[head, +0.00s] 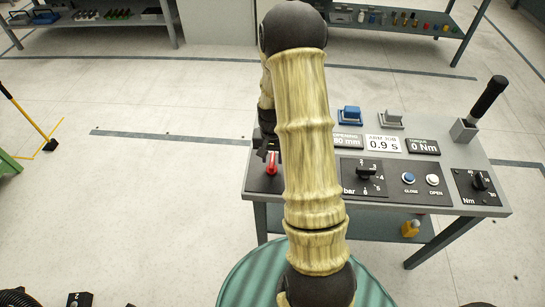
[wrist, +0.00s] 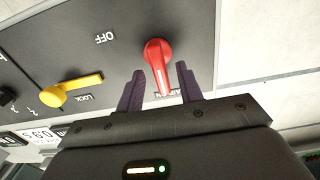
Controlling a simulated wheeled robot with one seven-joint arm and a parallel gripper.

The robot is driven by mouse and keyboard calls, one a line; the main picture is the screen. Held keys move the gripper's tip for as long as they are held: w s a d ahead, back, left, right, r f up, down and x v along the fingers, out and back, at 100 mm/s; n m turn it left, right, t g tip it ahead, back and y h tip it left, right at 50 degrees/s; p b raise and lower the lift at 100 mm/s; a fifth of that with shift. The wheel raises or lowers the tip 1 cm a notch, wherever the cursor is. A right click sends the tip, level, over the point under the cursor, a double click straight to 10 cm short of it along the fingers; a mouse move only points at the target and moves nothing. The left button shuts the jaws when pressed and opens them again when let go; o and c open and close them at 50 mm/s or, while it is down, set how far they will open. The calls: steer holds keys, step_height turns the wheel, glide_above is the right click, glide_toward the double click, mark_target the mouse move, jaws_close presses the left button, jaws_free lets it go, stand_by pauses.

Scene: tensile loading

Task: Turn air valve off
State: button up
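The air valve is a red lever handle (wrist: 159,62) on a dark panel, seen in the wrist view. Its lever points toward my gripper, with the word OFF printed to the left of its pivot. My gripper (wrist: 163,82) is open, with one dark finger on each side of the lever's end. Whether either finger touches the lever I cannot tell. The red handle also shows in the head view (head: 271,163) at the left end of the workbench, just below my gripper, which my own arm partly hides.
A yellow lever (wrist: 78,90) marked LOCK sits left of the red one. The workbench (head: 470,150) carries a pressure knob (head: 366,173), a blue button (head: 408,178), a white button (head: 432,180), a torque knob (head: 480,181) and a black-handled tool (head: 487,98).

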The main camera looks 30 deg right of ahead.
steer(key=shift+f, duration=0.35)
jaws_close()
